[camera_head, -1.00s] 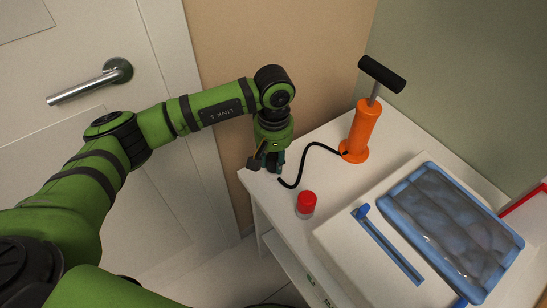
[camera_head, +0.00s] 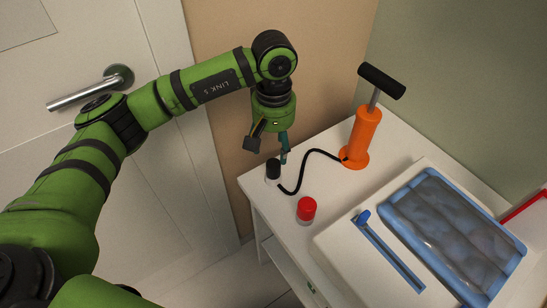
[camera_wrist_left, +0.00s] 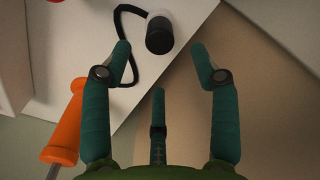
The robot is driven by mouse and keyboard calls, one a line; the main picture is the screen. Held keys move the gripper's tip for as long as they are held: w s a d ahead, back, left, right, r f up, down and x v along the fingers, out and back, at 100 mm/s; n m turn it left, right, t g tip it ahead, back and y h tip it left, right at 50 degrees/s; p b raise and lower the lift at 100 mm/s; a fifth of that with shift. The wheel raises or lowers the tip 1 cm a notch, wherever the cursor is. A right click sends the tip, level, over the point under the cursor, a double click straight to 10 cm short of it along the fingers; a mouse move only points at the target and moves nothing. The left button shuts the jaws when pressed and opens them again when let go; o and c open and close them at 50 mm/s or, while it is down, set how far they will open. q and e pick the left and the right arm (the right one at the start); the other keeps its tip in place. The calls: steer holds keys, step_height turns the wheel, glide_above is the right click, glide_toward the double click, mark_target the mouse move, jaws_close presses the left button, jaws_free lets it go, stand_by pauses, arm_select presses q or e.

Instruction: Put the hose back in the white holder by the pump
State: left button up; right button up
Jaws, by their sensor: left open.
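The orange pump (camera_head: 361,137) with a black T-handle stands upright on the white cabinet top. Its black hose (camera_head: 319,153) curves from the pump's base to a short upright cylinder with a black top (camera_head: 273,166) and white lower part, at the cabinet's left corner. In the left wrist view, this black-topped piece (camera_wrist_left: 159,38) lies beyond the fingertips, and the hose (camera_wrist_left: 118,50) runs up beside it. I cannot tell how hose end and white part join. My left gripper (camera_head: 268,149) is open and empty, just above the black top. My right gripper is out of view.
A red-capped piece (camera_head: 306,208) stands on the cabinet in front of the hose. A white case (camera_head: 345,239) with a blue-framed clear window (camera_head: 447,229) takes up the right side. A white door with a metal handle (camera_head: 92,89) is at left.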

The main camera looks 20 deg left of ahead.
mark_target(273, 163)
arm_select(q)
step_height(273, 163, up, 4)
steer(key=shift+r, duration=0.1)
stand_by(0.6)
